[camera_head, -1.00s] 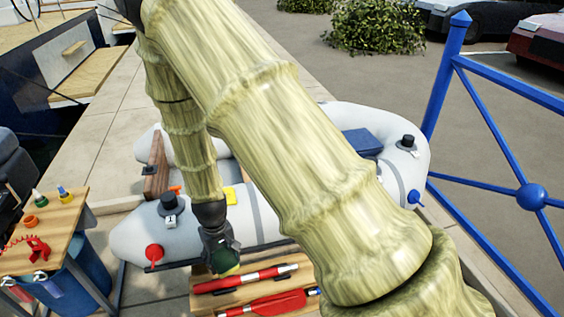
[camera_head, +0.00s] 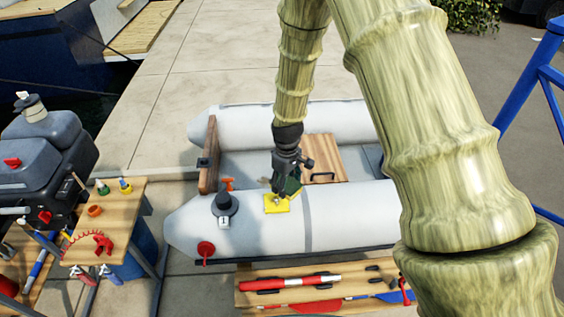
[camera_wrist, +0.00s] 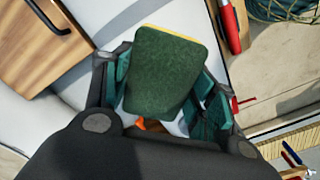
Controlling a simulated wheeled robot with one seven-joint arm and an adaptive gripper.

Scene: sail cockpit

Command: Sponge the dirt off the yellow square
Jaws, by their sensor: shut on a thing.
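The yellow square (camera_head: 271,207) lies on the near grey tube of the inflatable boat (camera_head: 345,215). My gripper (camera_head: 286,182) hangs over it and hides part of its upper right. It is shut on a dark green sponge (camera_head: 293,188), which also shows between the fingers in the wrist view (camera_wrist: 160,75). A thin yellow strip shows along the sponge's far edge there. The sponge is close to the square; I cannot tell whether it touches. Dirt on the square is too small to make out.
A black valve fitting (camera_head: 224,204) stands left of the square, with an orange part (camera_head: 228,184) behind it. A wooden rack (camera_head: 370,278) with red paddles is in front. A small workbench (camera_head: 110,225) and an outboard motor (camera_head: 45,160) stand left.

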